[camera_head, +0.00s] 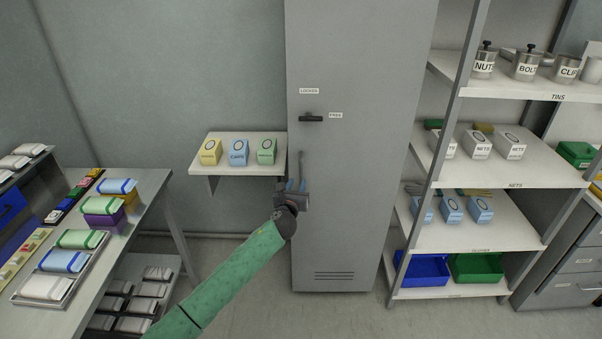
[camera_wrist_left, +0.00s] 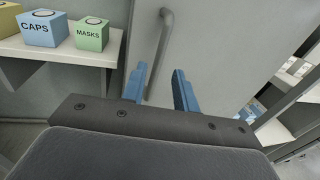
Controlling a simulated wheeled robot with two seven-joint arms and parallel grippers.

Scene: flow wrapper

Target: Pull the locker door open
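The tall grey locker (camera_head: 355,220) stands in the middle of the head view, and its door looks shut. A vertical grey bar handle (camera_head: 301,165) is on the door's left side. It also shows in the left wrist view (camera_wrist_left: 161,45). My left gripper (camera_head: 296,185) is at the lower part of the handle. In the left wrist view its two blue fingers (camera_wrist_left: 160,78) are apart, with the handle's lower end showing between them. I cannot tell whether either finger touches the bar. My right gripper is not in view.
A black latch (camera_head: 311,118) sits higher on the locker. A wall shelf (camera_head: 203,169) with several small boxes is close left of the handle. An open shelving rack (camera_head: 540,178) stands right of the locker. A table (camera_head: 150,188) with packs is at left.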

